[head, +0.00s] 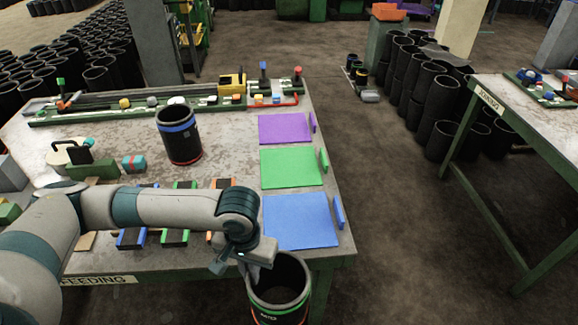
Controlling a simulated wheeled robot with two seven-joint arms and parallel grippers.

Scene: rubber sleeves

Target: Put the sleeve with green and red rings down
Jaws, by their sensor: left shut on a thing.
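A black sleeve with green and red rings (280,297) hangs upright in front of the table's near right corner, with its lower end at the picture's bottom edge. My left gripper (248,266) is shut on its upper left rim. The wrist hides part of that rim, and the fingertips show only partly. My right gripper is not in view.
A black sleeve with a blue ring (180,135) stands upright on the worktable (228,150). Purple (284,128), green (290,167) and blue (299,221) mats lie along its right side. A second table (540,125) stands at right, with open floor between.

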